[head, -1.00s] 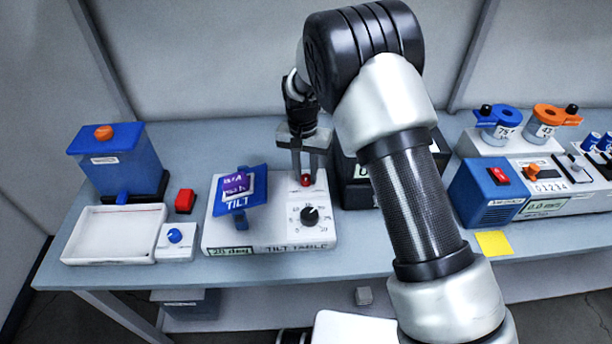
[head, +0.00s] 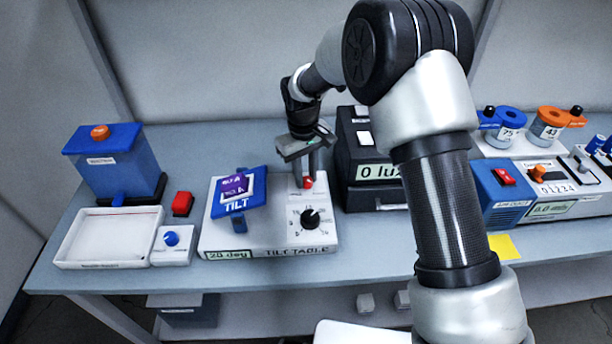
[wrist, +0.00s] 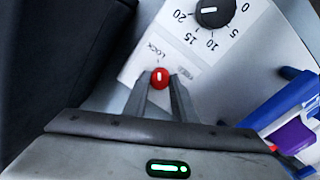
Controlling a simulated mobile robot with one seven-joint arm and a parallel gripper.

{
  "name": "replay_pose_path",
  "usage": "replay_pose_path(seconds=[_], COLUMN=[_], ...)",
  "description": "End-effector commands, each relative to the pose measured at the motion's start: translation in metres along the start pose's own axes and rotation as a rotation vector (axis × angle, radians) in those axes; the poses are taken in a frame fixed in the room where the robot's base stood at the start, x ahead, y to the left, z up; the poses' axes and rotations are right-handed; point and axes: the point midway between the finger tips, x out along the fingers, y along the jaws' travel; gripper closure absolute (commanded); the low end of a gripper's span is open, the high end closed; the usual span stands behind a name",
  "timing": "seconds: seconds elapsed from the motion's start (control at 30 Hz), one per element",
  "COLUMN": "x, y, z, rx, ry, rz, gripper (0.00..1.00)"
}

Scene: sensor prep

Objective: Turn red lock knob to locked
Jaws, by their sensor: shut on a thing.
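The red lock knob (head: 308,182) stands at the upper right of the tilt table's white base (head: 262,246). My gripper (head: 306,172) points down over it. In the wrist view, the gripper's fingers (wrist: 160,84) are shut on the red knob (wrist: 160,76), one on each side. A pale mark shows on the knob's top. The word LOCK is printed to its upper left, and a smaller, blurred label lies to its right. The tilted blue plate (head: 239,208) carries a purple piece. The black dial (head: 310,217) is in front of the knob.
A dark box with a lux readout (head: 378,172) stands close to the right of my gripper. A blue container (head: 118,165), a white tray (head: 108,238) and a red block (head: 183,203) are on the left. Several instruments stand at the far right.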

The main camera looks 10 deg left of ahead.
Motion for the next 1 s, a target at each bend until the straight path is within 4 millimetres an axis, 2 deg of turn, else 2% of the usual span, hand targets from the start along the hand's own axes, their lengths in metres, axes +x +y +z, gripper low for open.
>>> replay_pose_path(seconds=[0.3,0.77,0.8,0.9,1.0], x=[0.0003,0.0003,0.0003,0.0003,0.0002], y=[-0.0001,0.0000,0.0000,0.0000,0.0000], z=[0.0008,0.0009,0.0009,0.0008,0.0007], rx=[-0.099,-0.115,-0.115,-0.114,-0.114], ry=[0.002,0.003,0.003,0.003,0.003], rz=[-0.001,0.000,0.000,0.000,0.000], gripper=[0.98,0.98,0.74,0.57,0.57])
